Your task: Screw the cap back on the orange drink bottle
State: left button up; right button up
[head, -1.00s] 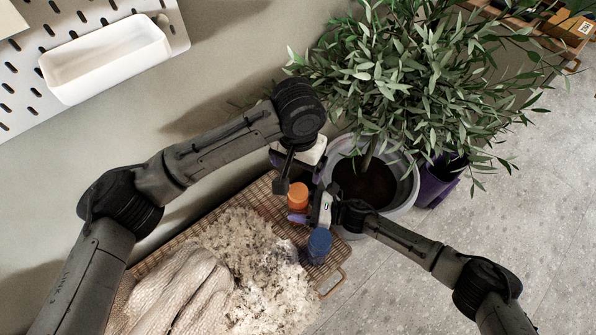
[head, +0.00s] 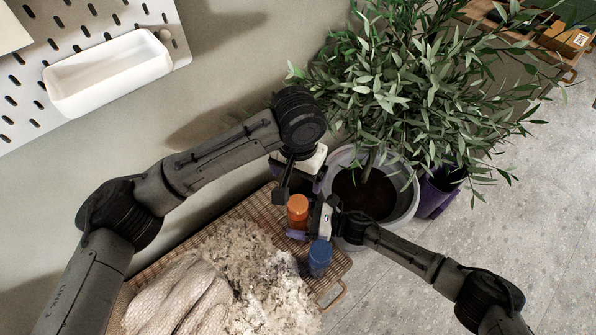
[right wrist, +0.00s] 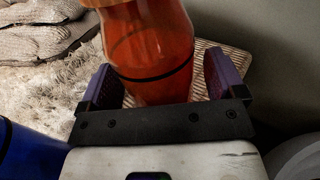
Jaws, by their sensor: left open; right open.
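The orange drink bottle (head: 297,210) stands upright on a woven tray (head: 335,268) in the head view. In the right wrist view the translucent orange bottle (right wrist: 155,55) fills the space between my fingers. My right gripper (head: 306,217) is open, with one purple finger on each side of the bottle; the fingers (right wrist: 165,85) look apart from it. My left gripper (head: 297,174) is open above the bottle in the picture, its fingers partly hidden by its own arm. A lighter orange edge shows at the bottle's top in the wrist view; I cannot tell whether it is the cap.
A blue bottle (head: 319,258) stands close to the right gripper and shows at the left edge of the wrist view (right wrist: 30,152). A shaggy fleece (head: 265,275) and a woven cloth (head: 178,295) cover the tray's left. A potted plant (head: 410,200) stands close behind the right gripper.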

jog(key=shift+d+r, duration=0.1)
jog(key=shift+d, duration=0.35)
jog(key=s+d+p, duration=0.2)
jog(key=d+p, duration=0.2)
jog(key=d, duration=0.8)
jog(key=shift+s+d, duration=0.3)
jog(key=shift+d, duration=0.05)
